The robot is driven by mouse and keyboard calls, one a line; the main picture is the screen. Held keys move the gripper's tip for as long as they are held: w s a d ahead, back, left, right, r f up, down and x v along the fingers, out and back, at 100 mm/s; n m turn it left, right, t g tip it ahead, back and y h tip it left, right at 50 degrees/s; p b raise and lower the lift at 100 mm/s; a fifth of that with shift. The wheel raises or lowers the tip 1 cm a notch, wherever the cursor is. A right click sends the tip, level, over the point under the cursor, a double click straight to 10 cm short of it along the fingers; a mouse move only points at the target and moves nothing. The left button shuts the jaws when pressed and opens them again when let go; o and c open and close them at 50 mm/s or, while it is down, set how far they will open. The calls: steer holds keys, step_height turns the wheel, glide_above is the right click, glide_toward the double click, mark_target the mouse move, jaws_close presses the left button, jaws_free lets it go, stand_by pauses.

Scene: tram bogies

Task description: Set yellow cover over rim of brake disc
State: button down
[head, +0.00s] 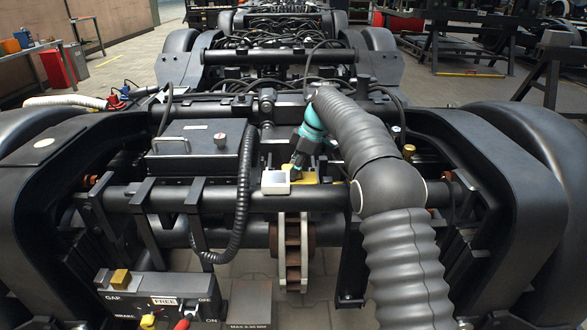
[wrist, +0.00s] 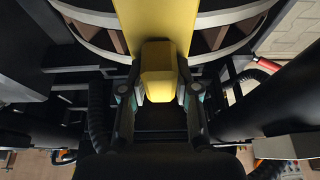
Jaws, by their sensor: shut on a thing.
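My gripper (head: 298,163) reaches down behind the cross tube, and its fingertips are partly hidden in the head view. In the wrist view my gripper (wrist: 158,92) is shut on the raised grip block of the yellow cover (wrist: 157,70). The cover's flat yellow part runs up to the top edge of the picture. A small part of the yellow cover (head: 302,175) shows in the head view beside a white box. The brake disc (head: 292,252) stands upright below the tube. In the wrist view the disc's rings (wrist: 214,38) show on both sides of the cover. I cannot tell whether they touch.
The white box (head: 275,182) sits just in front of the cover. A black case (head: 195,148) with a handle and a black hose (head: 240,190) lie to the left. A control box (head: 158,295) with levers is at lower left. The cross tube (head: 230,197) closes in the space in front.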

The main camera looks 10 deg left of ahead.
steer(key=shift+f, duration=0.1)
steer(key=c, duration=0.8)
jaws_free()
steer(key=shift+o, duration=0.2)
steer(key=d+r+m+t, duration=0.15)
steer(key=d+r, duration=0.25)
steer(key=r, duration=0.4)
steer(key=d+r+m+g, duration=0.1)
steer(key=d+r+m, duration=0.1)
steer(key=d+r, duration=0.5)
steer(key=s+d+r+m+t+h+p, duration=0.1)
steer(key=s+d+r+m+t, duration=0.1)
steer(key=s+d+r+m, duration=0.35)
steer(key=s+d+r+m+t+h+p, duration=0.1)
steer(key=s+d+r+m, duration=0.15)
steer(key=s+d, duration=0.55)
steer(key=s+d+f+m+t, duration=0.1)
steer(key=s+d+f+m, duration=0.2)
steer(key=s, duration=0.6)
steer(key=s+d+f+m+t+h+p, duration=0.1)
steer(key=s+d+f+m, duration=0.2)
steer(key=s, duration=0.6)
steer(key=s+d+f+m+t+h, duration=0.1)
steer(key=s+d+f+m, duration=0.2)
steer(key=s+f, duration=0.3)
steer(key=s, duration=0.4)
steer(key=shift+d+f+p, duration=0.3)
steer(key=shift+f, duration=0.05)
